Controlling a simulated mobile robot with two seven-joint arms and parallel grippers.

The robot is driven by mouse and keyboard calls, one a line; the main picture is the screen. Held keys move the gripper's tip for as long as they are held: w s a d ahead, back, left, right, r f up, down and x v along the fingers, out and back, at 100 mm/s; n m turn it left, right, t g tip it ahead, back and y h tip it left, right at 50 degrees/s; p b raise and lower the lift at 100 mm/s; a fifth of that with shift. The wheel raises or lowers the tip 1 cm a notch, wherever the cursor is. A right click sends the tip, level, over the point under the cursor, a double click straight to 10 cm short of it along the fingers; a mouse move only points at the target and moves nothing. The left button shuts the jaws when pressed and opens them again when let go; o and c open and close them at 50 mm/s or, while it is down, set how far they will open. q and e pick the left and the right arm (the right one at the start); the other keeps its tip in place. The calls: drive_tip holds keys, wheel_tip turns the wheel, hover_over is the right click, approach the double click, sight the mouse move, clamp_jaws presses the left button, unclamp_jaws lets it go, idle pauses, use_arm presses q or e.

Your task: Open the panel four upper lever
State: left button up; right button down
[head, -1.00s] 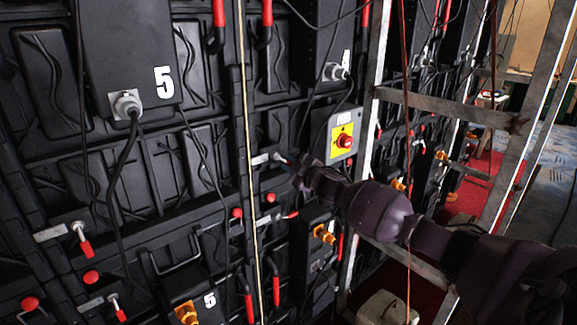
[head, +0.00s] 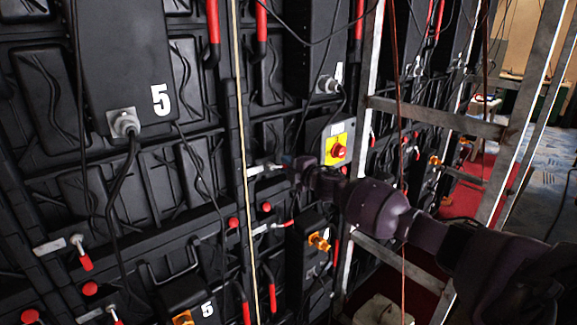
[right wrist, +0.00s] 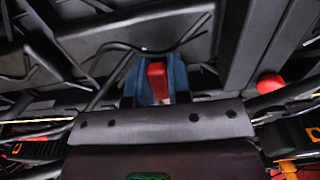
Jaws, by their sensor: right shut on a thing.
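The upper lever is a pale metal latch (head: 263,170) on the black video wall, just right of the thin pale vertical cord. My right gripper (head: 289,164) reaches it from the right, and its dark wrist hides much of the lever's end in the head view. In the right wrist view, the lever's red handle (right wrist: 157,80) lies between the two blue fingertips. The right gripper (right wrist: 158,82) is shut on this handle. My left gripper is in neither view.
A yellow box with a red knob (head: 339,151) is close to the right wrist. A lower lever with a red tip (head: 287,223) lies below. A metal frame post (head: 371,80) stands by my right arm. Cables hang nearby.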

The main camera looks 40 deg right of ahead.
idle(0.5)
drive_tip(key=c, duration=1.1)
unclamp_jaws()
drive_tip(key=shift+o, duration=0.2)
drive_tip(key=s, duration=1)
drive_tip(key=shift+s+d, duration=0.4)
drive_tip(key=s+a+f+m+g, duration=0.2)
drive_tip(key=s+a+f+m, duration=0.4)
drive_tip(key=f, duration=0.3)
drive_tip(key=s+a+f+m+g, duration=0.1)
drive_tip(key=s+a+f+m, duration=0.4)
drive_tip(key=a+f, duration=0.25)
drive_tip(key=s+a+f+m+g+h, duration=0.1)
drive_tip(key=s+a+f+m, duration=0.2)
drive_tip(key=s+f, duration=0.3)
drive_tip(key=s+a+f+m+g, duration=0.2)
drive_tip(key=s+a+f, duration=0.3)
drive_tip(key=s, duration=0.6)
drive_tip(key=shift+s+a+f+m+h, duration=0.3)
drive_tip(key=shift+f+m+h, duration=0.1)
drive_tip(key=shift+f+m, duration=0.45)
